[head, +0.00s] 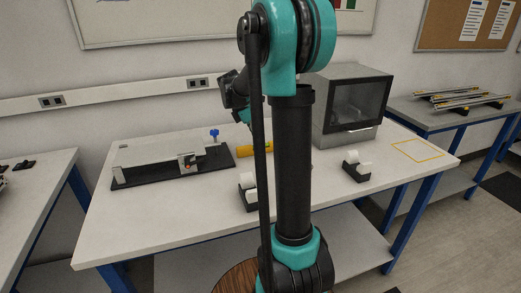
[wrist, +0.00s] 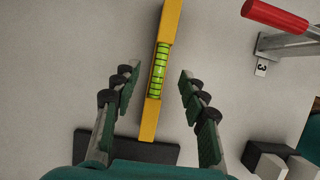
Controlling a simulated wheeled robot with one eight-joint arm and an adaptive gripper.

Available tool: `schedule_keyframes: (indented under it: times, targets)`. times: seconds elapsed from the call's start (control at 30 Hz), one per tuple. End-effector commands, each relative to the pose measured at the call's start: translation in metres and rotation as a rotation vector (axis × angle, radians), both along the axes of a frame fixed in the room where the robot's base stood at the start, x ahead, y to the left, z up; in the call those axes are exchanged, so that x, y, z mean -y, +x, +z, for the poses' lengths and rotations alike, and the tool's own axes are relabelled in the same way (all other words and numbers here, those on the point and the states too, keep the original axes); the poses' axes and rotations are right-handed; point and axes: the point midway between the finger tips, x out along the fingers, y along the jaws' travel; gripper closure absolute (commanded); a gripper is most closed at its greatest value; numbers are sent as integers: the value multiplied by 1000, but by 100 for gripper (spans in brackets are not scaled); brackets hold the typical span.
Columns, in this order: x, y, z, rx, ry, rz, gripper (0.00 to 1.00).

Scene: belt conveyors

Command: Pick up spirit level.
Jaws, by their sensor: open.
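The spirit level is a yellow bar with a bright green vial. In the wrist view the spirit level (wrist: 147,124) runs almost upright through the middle of the picture, over the pale table top. My gripper (wrist: 160,75) is open, with one finger on each side of the level and a visible gap to both. I cannot tell how far above it the fingers are. In the head view a yellow piece of the level (head: 262,149) shows on the table behind my arm, which hides the rest. The gripper's fingers are hidden there.
A black plate with a white bar fixture (head: 170,160) stands left on the table (head: 130,222). A grey box with a dark window (head: 350,105) stands behind right. Black-and-white holders (head: 356,166) sit nearer the front. A red handle (wrist: 275,15) is close by at upper right.

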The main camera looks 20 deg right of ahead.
Motion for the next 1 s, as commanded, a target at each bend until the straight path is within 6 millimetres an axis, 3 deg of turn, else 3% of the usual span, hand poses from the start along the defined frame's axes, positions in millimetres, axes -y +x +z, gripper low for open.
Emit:
schedule_keyframes:
  times: [0.23,0.57,0.9,1.0]
  targets:
    - [11,1,-32,0,0,-2,57]
    - [13,1,-38,0,0,-1,58]
    - [13,1,-37,0,0,-1,100]
    - [13,1,-37,0,0,-1,100]
